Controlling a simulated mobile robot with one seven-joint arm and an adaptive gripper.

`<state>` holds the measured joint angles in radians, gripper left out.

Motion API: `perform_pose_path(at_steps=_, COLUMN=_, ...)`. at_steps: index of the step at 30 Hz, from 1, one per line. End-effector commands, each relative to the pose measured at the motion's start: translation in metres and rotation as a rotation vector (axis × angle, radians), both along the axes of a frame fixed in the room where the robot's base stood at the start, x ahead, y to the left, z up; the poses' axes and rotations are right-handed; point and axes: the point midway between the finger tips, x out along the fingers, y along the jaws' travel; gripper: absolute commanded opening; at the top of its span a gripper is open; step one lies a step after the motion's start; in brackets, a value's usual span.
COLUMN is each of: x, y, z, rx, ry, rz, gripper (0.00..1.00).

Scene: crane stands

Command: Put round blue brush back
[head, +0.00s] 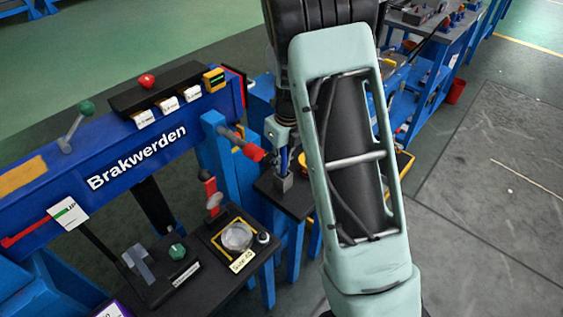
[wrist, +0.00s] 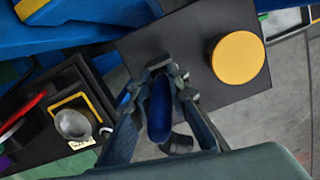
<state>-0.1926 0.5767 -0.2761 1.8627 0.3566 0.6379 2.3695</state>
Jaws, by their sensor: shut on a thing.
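The round blue brush (wrist: 160,112) shows in the wrist view as a dark blue, rounded shape between the fingers. My gripper (wrist: 166,76) is shut on it. In the head view my gripper (head: 283,180) points down over a small black platform (head: 296,205), and a strip of blue shows between its fingers. In the wrist view the same black platform (wrist: 195,92) lies under the fingertips. I cannot tell whether the brush touches the platform. The brush's lower end is hidden by the fingers.
A yellow round disc (wrist: 237,59) sits on the platform beside my gripper. To the left stands a blue "Brakwerden" beam (head: 135,172) with a red-ended handle (head: 254,152) near my gripper. A lower black shelf (head: 238,262) holds a clear round dish (head: 236,237). Open floor lies right.

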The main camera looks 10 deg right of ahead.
Motion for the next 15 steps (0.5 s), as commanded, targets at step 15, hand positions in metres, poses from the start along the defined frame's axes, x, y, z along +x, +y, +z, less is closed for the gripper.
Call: perform_pose_path(at_steps=15, x=-0.0001, y=0.0002, z=-0.0032, rx=0.000, ry=0.000, rz=0.001, gripper=0.33)
